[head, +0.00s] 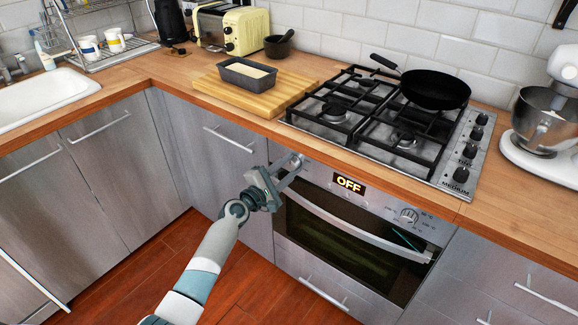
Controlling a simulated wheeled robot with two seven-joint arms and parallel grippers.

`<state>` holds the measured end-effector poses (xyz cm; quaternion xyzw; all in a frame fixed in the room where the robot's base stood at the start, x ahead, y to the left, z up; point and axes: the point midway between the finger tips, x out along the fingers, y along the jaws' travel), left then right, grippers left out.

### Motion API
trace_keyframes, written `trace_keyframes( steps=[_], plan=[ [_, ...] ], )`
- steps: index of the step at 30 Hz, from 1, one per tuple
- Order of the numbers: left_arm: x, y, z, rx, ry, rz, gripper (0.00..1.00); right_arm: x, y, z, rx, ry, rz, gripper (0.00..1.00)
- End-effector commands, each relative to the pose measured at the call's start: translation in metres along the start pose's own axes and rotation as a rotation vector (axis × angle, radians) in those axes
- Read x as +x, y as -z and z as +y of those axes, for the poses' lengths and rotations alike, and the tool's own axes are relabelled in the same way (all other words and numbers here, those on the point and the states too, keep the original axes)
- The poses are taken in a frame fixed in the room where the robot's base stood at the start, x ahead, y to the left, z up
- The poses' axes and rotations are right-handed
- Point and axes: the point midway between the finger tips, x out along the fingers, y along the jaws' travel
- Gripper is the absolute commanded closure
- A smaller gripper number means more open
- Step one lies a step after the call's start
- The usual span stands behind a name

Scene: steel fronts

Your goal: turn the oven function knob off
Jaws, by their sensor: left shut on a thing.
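The oven (345,240) is built in below the hob, with a steel control panel across its top. The function knob (298,159) is at the panel's left end, mostly hidden by my left gripper. My left gripper (291,170) reaches up from below and is shut on the knob. The display (349,183) in the panel reads "OFF". A second knob (409,215), with temperature marks around it, is at the panel's right end. My right gripper is not in view.
The oven door handle (350,228) runs just below the panel. The worktop edge overhangs above it. On top are a gas hob with a black pan (435,88), a cutting board (255,95) with a loaf tin (246,72), and a stand mixer (545,120). The floor in front is clear.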

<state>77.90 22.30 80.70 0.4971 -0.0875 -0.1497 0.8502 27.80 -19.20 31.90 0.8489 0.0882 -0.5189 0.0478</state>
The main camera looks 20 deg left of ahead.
Motion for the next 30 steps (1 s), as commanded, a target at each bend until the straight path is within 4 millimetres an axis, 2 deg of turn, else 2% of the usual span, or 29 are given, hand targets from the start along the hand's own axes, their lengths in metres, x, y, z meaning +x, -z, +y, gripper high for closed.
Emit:
trace_keyframes(
  steps=[15, 16, 18, 30],
  plan=[
    [-0.0002, 0.0006, -0.0006, -0.029, 0.001, 0.001, 0.90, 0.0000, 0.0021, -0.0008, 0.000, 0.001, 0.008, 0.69],
    [-0.0002, 0.0005, -0.0006, -0.029, 0.001, 0.001, 0.62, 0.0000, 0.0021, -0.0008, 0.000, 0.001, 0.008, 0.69],
    [-0.0002, 0.0005, -0.0006, -0.029, 0.001, 0.001, 0.49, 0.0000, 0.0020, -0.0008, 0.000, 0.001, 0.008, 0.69],
    [-0.0027, 0.0004, -0.0003, -0.027, 0.000, 0.001, 0.49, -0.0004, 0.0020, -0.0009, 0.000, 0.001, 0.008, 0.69]
  ],
)
